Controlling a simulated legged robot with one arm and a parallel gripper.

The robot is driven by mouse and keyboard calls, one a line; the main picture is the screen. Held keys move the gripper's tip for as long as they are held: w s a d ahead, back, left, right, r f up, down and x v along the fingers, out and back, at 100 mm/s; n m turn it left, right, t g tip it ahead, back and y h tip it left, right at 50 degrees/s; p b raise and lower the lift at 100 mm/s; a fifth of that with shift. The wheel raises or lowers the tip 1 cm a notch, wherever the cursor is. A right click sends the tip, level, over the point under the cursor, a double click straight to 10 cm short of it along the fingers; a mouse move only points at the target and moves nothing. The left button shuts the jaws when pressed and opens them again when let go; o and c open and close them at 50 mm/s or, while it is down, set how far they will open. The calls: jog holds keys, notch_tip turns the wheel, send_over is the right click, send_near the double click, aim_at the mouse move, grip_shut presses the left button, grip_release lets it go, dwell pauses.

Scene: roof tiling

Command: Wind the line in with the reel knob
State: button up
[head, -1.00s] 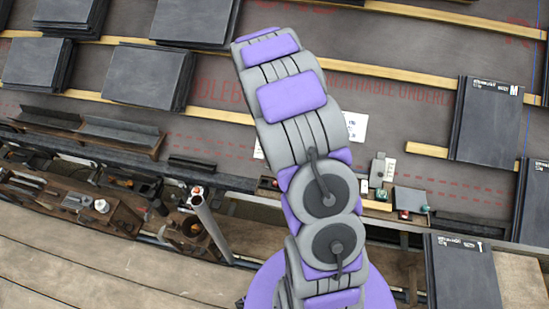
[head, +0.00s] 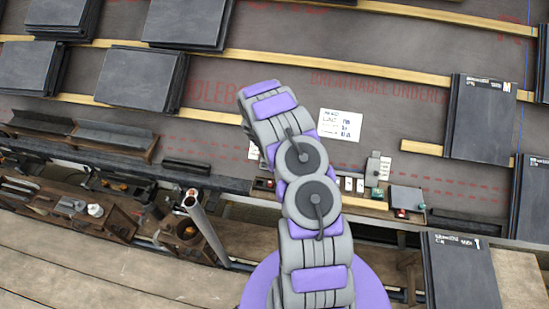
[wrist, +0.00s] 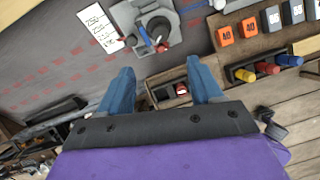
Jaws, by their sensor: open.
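In the wrist view, my gripper (wrist: 159,66) is open, its two blue fingers apart with nothing between them. Beyond the fingertips, at the top, sits a grey device (wrist: 166,45) with a dark round drum (wrist: 157,27), which looks like the reel. Small red and blue parts (wrist: 148,38) show at its near side; I cannot tell which part is the knob. A thin blue line runs from it towards the upper right. My gripper is apart from the device. In the head view my arm hides the gripper, and I cannot make out the reel there.
A white number card (wrist: 100,27) lies left of the device. Orange numbered blocks (wrist: 237,32) and coloured cylinders (wrist: 268,69) stand in wooden holders at right. In the head view, slate stacks (head: 480,118) and battens (head: 420,147) cover the roof; a metal pole (head: 205,225) rises at the near edge.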

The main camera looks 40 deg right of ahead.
jog(key=b+x, duration=0.3)
jog(key=x, duration=1.1)
jog(key=shift+w+d+f, duration=0.1)
jog(key=shift+d+f, duration=0.2)
jog(key=shift+c, duration=0.5)
jog(key=c, duration=1)
jog(key=shift+o, duration=0.2)
